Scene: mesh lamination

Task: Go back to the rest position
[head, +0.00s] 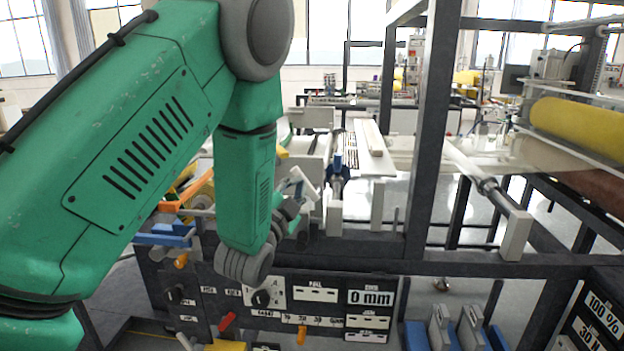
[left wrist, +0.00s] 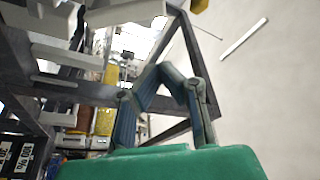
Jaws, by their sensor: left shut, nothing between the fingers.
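My left arm (head: 150,150) comes in from the left as large green links, bends at a grey joint and hangs down in front of the machine. My left gripper (head: 291,214) shows small and partly hidden behind the wrist, in front of the machine frame and above the control panel. In the left wrist view the fingers of the left gripper (left wrist: 166,70) lean together at their tips. The gripper is shut with nothing between the fingers. My right gripper is in neither view.
The control panel (head: 326,322) with knobs and a "0 mm" display lies just below my left wrist. A dark upright post (head: 433,130) and a crossbar stand to the right. A yellow roll (head: 580,125) is at the far right. Orange and blue parts (head: 165,236) sit left of the wrist.

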